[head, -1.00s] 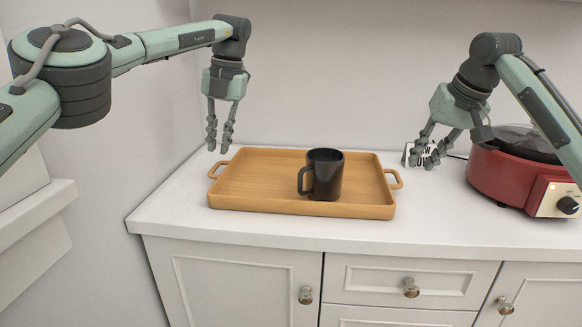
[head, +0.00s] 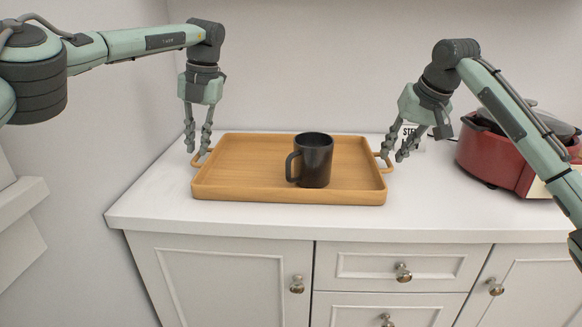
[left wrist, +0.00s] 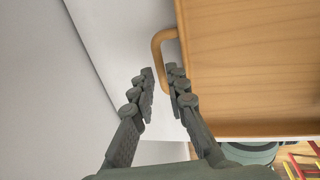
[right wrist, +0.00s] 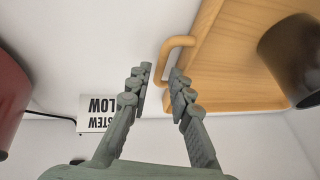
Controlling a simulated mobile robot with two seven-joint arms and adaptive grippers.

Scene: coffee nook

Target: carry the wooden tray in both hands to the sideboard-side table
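The wooden tray (head: 240,193) lies on the white counter with a black mug (head: 315,160) standing on it, right of its middle. My left gripper (head: 199,150) is open above the tray's left handle; in the left wrist view the handle (left wrist: 157,45) shows just beyond the fingertips (left wrist: 159,72). My right gripper (head: 393,155) is open by the right handle (head: 388,162); in the right wrist view that handle (right wrist: 172,45) is just beyond the fingertips (right wrist: 161,72). Neither gripper holds anything. Whether any finger touches a handle I cannot tell.
A red cooker (head: 490,160) stands on the counter at the right, beyond my right arm. A small sign (right wrist: 98,113) stands behind my right gripper. A wall is at the left, and the counter's front strip (head: 300,218) is clear.

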